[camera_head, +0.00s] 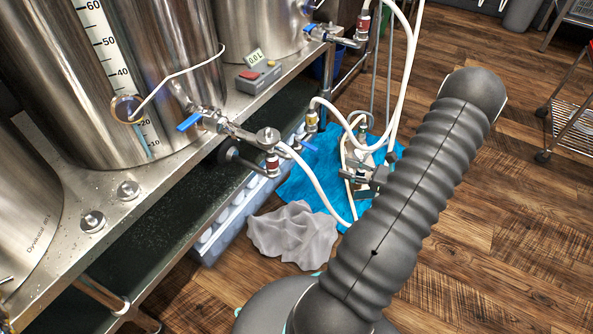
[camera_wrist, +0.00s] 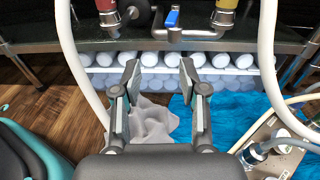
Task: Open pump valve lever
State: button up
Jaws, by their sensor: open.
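Another blue lever (camera_head: 188,122) is on the large steel kettle (camera_head: 110,75). White hoses (camera_wrist: 70,50) hang on both sides of my gripper. White cylinders (camera_wrist: 210,60) line the lower shelf. A grey cloth (camera_head: 293,234) and a blue sheet (camera_head: 310,180) lie on the floor.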

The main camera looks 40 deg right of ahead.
jog(key=a+r+n+g+y, duration=0.1)
jog(key=a+r+n+g, duration=0.2)
jog(key=a+n+g, duration=0.25)
jog(key=a+r+n+g+y, duration=0.2)
jog(key=a+r+n+g, duration=0.15)
jog(key=a, duration=0.35)
jog(key=s+a+r+n+g+h+p, duration=0.1)
jog(key=s+a+r+n+g+h, duration=0.1)
jog(key=a+r+n+h, duration=0.3)
jog(key=s+a+r+n+g+h+p, duration=0.1)
jog(key=s+a+r+n+g+h, duration=0.2)
jog(key=a+r+n, duration=0.3)
jog(key=shift+s+r+n+h, duration=0.3)
jog(key=shift+r+n+h, duration=0.75)
jog(key=shift+n, duration=0.95)
jog(key=shift+r, duration=0.15)
